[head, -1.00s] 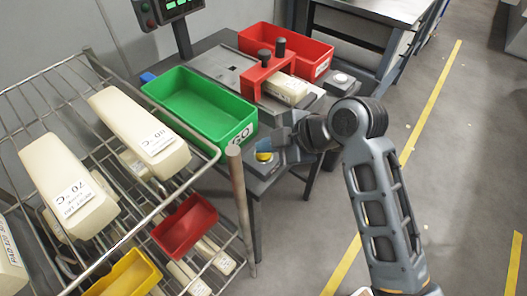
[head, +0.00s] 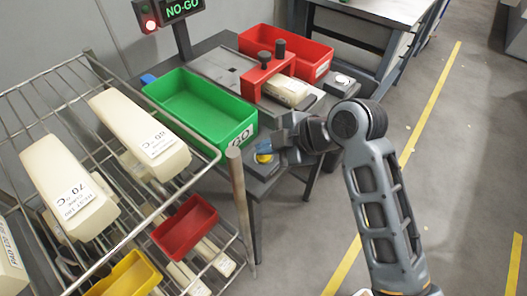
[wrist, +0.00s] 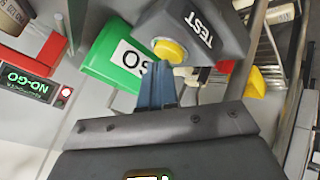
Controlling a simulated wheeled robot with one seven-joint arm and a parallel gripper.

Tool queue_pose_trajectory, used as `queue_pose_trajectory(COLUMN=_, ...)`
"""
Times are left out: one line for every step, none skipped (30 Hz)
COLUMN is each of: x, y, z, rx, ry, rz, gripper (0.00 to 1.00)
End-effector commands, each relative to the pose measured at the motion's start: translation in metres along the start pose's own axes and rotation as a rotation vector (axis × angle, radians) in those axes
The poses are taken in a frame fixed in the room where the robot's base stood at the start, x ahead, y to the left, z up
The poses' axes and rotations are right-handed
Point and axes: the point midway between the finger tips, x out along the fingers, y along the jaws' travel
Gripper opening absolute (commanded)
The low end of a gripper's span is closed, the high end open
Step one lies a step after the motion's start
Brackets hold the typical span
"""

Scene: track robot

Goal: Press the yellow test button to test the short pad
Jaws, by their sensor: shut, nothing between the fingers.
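The yellow test button (wrist: 170,51) sits on a dark box marked TEST (wrist: 205,28) in the wrist view. In the head view the button (head: 264,157) is at the table's front corner, partly hidden by my gripper. My gripper (wrist: 157,78) is shut and empty, its blue-grey fingertips just short of the button or touching it; I cannot tell which. In the head view my gripper (head: 277,143) is at the button. The short cream pad (head: 287,91) lies under the red fixture (head: 266,69). The display (head: 182,8) reads NO-GO and a red lamp (head: 150,25) is lit.
A green bin (head: 200,108) stands left of the fixture, a red bin (head: 290,52) behind it. A white round button (head: 342,80) is at the table's right. A wire rack (head: 235,190) with cream pads (head: 140,135) and small trays stands at the left, close to my gripper.

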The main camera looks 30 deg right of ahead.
Motion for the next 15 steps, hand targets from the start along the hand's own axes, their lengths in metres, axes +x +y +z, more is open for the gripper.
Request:
queue_pose_trajectory(x=-0.0039, y=0.0029, z=-0.0029, rx=0.0, ry=0.0, rz=0.0, gripper=0.0)
queue_pose_trajectory(x=-0.0051, y=0.0038, z=-0.0037, rx=0.0, ry=0.0, rz=0.0, gripper=0.0)
queue_pose_trajectory(x=-0.0066, y=0.0049, z=-0.0047, rx=0.0, ry=0.0, rz=0.001, gripper=0.0)
queue_pose_trajectory(x=-0.0075, y=0.0056, z=-0.0053, rx=0.0, ry=0.0, rz=0.001, gripper=0.0)
queue_pose_trajectory(x=-0.0082, y=0.0061, z=-0.0057, rx=0.0, ry=0.0, rz=0.001, gripper=0.0)
queue_pose_trajectory(x=-0.0086, y=0.0064, z=-0.0061, rx=0.0, ry=0.0, rz=0.001, gripper=0.0)
queue_pose_trajectory(x=-0.0087, y=0.0065, z=-0.0061, rx=0.0, ry=0.0, rz=0.001, gripper=0.0)
queue_pose_trajectory(x=-0.0086, y=0.0064, z=-0.0061, rx=0.0, ry=0.0, rz=0.001, gripper=0.0)
queue_pose_trajectory(x=-0.0084, y=0.0062, z=-0.0059, rx=0.0, ry=0.0, rz=0.001, gripper=0.0)
queue_pose_trajectory(x=-0.0082, y=0.0061, z=-0.0057, rx=0.0, ry=0.0, rz=0.001, gripper=0.0)
queue_pose_trajectory(x=-0.0081, y=0.0061, z=-0.0057, rx=0.0, ry=0.0, rz=0.001, gripper=0.0)
queue_pose_trajectory(x=-0.0081, y=0.0061, z=-0.0057, rx=0.0, ry=0.0, rz=0.001, gripper=0.0)
queue_pose_trajectory(x=-0.0081, y=0.006, z=-0.0057, rx=0.0, ry=0.0, rz=0.001, gripper=0.0)
queue_pose_trajectory(x=-0.0081, y=0.0061, z=-0.0057, rx=0.0, ry=0.0, rz=0.001, gripper=0.0)
queue_pose_trajectory(x=-0.0082, y=0.0062, z=-0.0058, rx=0.0, ry=0.0, rz=0.001, gripper=0.0)
